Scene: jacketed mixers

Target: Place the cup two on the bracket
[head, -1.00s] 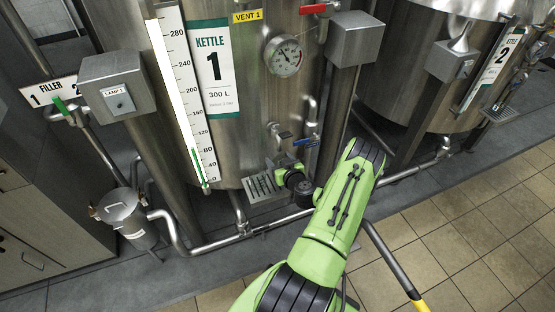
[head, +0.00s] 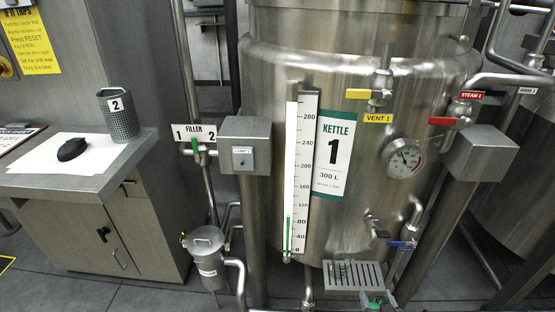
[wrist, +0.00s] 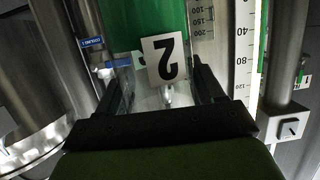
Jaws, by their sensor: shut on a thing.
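In the wrist view, my gripper (wrist: 165,98) is shut on a clear cup with green contents and a white label 2, the cup two (wrist: 190,65). The label appears upside down there. In the head view, only a small green and dark bit of the held cup or my gripper (head: 377,301) shows at the bottom edge. A slotted metal bracket (head: 352,273) sticks out low on kettle 1, below its tap, just above and left of that bit. The gap between cup and bracket cannot be told.
A grey mesh holder (head: 122,120) marked 2 stands on the left counter. A lamp box (head: 245,140), a level scale (head: 300,175), a tap (head: 375,229) and a blue-handled valve (head: 401,243) surround the kettle front. A lidded pot (head: 207,255) stands lower left.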

